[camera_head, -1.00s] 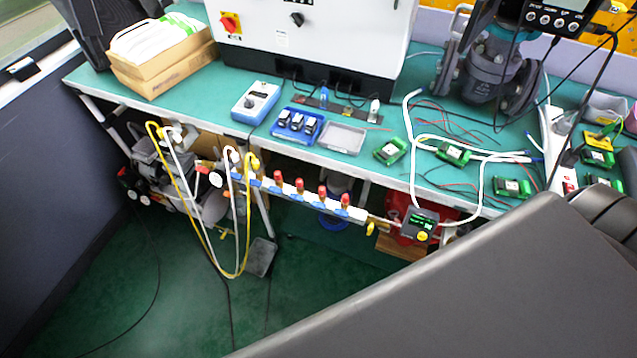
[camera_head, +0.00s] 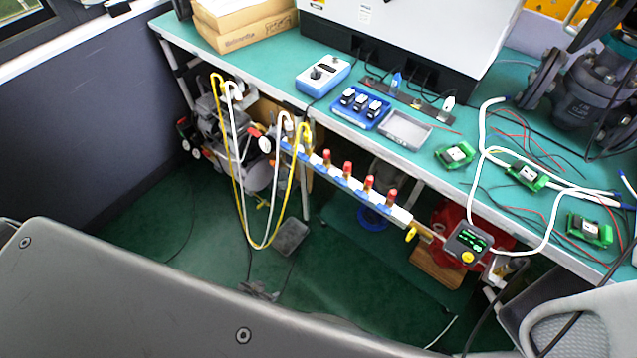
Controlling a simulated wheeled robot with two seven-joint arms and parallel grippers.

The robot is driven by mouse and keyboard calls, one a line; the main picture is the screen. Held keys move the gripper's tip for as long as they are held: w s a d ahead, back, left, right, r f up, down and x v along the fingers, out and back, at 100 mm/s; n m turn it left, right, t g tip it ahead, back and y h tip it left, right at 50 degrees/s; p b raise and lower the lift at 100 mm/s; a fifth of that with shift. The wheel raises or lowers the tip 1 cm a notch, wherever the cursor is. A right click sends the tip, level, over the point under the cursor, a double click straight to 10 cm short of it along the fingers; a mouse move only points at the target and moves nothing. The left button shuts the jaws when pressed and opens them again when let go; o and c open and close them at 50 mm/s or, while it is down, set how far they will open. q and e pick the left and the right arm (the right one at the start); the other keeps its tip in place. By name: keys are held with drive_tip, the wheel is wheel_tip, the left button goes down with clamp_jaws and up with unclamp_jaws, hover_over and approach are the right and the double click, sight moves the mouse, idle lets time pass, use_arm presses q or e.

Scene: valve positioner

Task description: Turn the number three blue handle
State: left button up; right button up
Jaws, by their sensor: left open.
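A white manifold bar (camera_head: 402,215) hangs below the front edge of the bench, with a row of red-capped valves. A small blue handle sits at the foot of each valve. Counted from the left, the third red-capped valve (camera_head: 369,182) has a blue handle (camera_head: 362,194) at its base. No numbers are legible, and the handle's exact angle is too small to tell. My right gripper is not in view.
Yellow and white hoses (camera_head: 240,185) loop down left of the manifold. A dark pedal (camera_head: 290,237) lies on the green floor. The green bench (camera_head: 260,58) overhangs behind.

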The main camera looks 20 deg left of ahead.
use_arm(q)
drive_tip(key=w+d+r+t+h+b, duration=0.1)
drive_tip(key=w+r+t+b, duration=0.1)
drive_tip(key=w+r, duration=0.3)
drive_tip(key=w+d+r+t+b, duration=0.1)
drive_tip(key=w+r+t+b, duration=0.15)
drive_tip(key=w, duration=0.55)
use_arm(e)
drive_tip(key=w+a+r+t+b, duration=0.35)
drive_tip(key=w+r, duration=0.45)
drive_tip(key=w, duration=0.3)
use_arm(q)
drive_tip(key=m+t+h+b, duration=0.3)
drive_tip(key=t+h+b, duration=0.15)
drive_tip(key=t, duration=0.25)
approach(319, 170)
drive_tip(key=b+x, duration=0.2)
drive_tip(key=x, duration=0.6)
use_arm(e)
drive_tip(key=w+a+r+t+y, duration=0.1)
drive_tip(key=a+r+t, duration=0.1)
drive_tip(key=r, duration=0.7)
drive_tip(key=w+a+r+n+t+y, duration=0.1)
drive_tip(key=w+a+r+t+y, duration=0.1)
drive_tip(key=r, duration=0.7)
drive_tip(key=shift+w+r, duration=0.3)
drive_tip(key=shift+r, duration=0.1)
